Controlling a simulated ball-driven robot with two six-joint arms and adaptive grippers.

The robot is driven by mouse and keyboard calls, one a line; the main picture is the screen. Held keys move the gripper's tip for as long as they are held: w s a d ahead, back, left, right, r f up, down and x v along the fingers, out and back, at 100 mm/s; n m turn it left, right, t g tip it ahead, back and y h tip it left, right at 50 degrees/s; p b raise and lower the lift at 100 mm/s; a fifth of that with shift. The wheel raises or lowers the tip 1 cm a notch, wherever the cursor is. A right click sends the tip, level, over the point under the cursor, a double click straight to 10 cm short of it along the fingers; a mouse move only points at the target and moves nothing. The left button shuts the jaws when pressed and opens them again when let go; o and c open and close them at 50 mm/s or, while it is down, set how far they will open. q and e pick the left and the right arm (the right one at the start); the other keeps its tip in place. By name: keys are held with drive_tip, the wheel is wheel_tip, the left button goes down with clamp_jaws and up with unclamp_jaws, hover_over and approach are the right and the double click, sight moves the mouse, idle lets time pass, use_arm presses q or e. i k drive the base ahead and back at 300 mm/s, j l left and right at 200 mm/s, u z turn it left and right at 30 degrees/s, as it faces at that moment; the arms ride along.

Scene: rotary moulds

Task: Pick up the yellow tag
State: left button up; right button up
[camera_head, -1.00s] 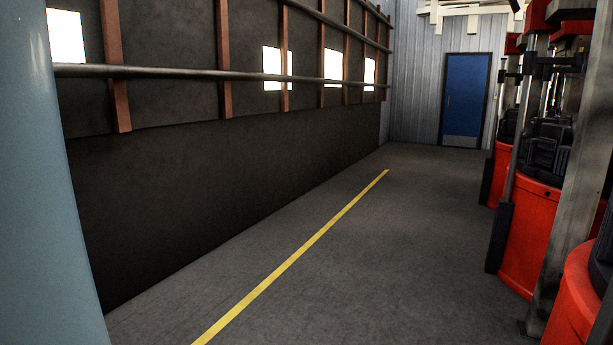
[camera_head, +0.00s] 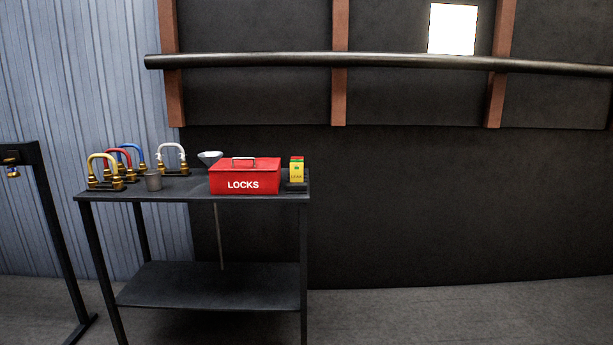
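A small yellow tag-like item (camera_head: 296,171) with a green and red top stands upright at the right end of a dark table (camera_head: 190,192). It sits on a small dark base, just right of a red box (camera_head: 244,178) marked LOCKS. It is too small to tell whether it is one tag or a stack. Neither of my grippers is in view.
A dark frame (camera_head: 55,240) stands at left. Floor (camera_head: 460,318) at right is clear.

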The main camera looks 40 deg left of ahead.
sight(296, 175)
drive_tip(key=u, duration=1.15)
drive_tip(key=i, duration=0.1)
